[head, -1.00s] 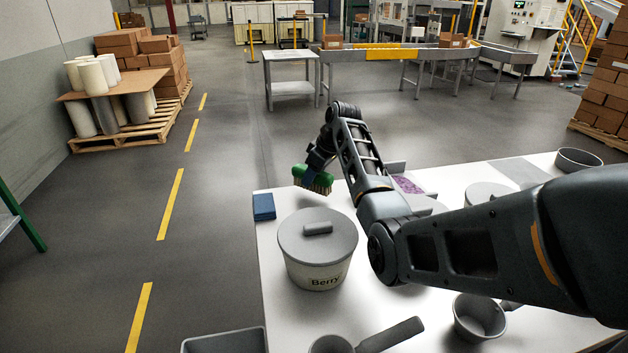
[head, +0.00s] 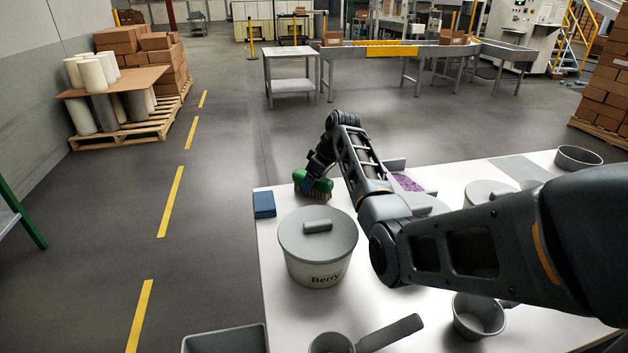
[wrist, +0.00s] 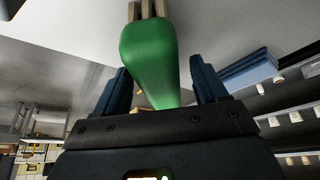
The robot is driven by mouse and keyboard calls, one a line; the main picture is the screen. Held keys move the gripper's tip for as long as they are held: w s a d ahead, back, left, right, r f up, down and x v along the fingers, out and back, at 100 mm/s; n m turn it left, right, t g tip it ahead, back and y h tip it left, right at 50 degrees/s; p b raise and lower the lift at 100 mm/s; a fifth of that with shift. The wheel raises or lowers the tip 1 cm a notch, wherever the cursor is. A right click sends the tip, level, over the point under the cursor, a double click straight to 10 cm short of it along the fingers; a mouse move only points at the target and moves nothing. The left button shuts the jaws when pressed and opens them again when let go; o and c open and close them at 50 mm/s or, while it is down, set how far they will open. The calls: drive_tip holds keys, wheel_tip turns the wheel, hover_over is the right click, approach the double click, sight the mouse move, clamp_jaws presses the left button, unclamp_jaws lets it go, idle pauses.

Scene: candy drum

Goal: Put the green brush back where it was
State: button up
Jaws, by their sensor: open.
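The green brush (head: 321,186) is at the far left of the white table, bristles down and about level. It appears to stand on the tabletop. My gripper (head: 313,184) is over it with its blue fingers either side of the handle. In the wrist view the green handle (wrist: 149,48) lies between the two open fingers of my gripper (wrist: 160,80), with a gap on the right side. Part of the brush is hidden behind the fingers in the head view.
A blue block (head: 264,204) lies left of the brush at the table edge. A lidded tub marked Berry (head: 318,262) stands in front. A tray of purple candy (head: 408,183) is to the right, partly behind my arm.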

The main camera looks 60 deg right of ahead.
drive_tip(key=shift+r, duration=0.35)
drive_tip(key=v, duration=1.1)
drive_tip(key=shift+r, duration=0.3)
drive_tip(key=shift+s, duration=0.2)
